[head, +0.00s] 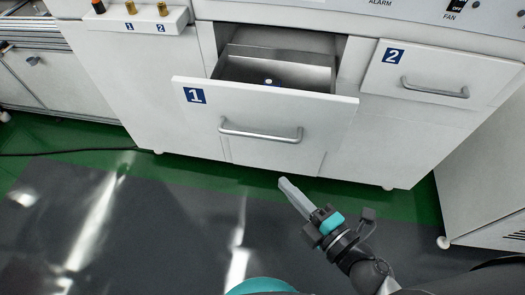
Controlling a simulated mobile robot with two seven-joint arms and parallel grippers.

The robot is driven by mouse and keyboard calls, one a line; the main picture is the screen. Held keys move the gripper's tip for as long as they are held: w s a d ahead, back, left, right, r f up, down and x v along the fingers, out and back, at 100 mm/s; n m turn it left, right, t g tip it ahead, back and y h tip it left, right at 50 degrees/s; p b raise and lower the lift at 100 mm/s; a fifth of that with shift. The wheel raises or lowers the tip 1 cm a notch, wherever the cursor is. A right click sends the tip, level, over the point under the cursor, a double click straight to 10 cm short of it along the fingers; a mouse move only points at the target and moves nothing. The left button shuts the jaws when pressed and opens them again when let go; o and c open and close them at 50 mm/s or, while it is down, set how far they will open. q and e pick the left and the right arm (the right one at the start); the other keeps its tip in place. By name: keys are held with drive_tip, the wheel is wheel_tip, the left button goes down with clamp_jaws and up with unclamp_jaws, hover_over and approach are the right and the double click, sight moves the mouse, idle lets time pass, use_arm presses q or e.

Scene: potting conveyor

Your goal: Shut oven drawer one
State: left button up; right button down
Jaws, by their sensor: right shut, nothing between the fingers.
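Oven drawer one (300,118) has a white front with a blue "1" label and a silver bar handle (261,132). It is pulled out, and its metal inside shows behind the front, with a small pale spot on its floor. My right gripper (284,183) is shut and empty. In the picture it appears below the drawer front and handle, apart from them. My left gripper is not in view.
Drawer two (425,75), to the right, looks shut. A small ledge with knobs (135,22) is at the upper left. A white cabinet (490,170) stands at the right. A dark cable (70,153) lies on the floor at the left. The floor before the oven is clear.

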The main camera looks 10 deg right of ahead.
approach(255, 137)
drive_tip(key=a, duration=0.4)
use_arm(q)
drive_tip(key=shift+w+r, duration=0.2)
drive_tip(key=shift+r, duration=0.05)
use_arm(e)
drive_tip(key=shift+w+d+f, duration=0.2)
drive_tip(key=shift+w, duration=0.65)
drive_tip(key=shift+w+d+f, duration=0.15)
drive_tip(key=shift+w+d, duration=0.05)
drive_tip(key=shift+w, duration=0.65)
drive_tip(key=shift+w+d+f, duration=0.2)
drive_tip(key=shift+w, duration=0.65)
drive_tip(key=shift+w, duration=0.1)
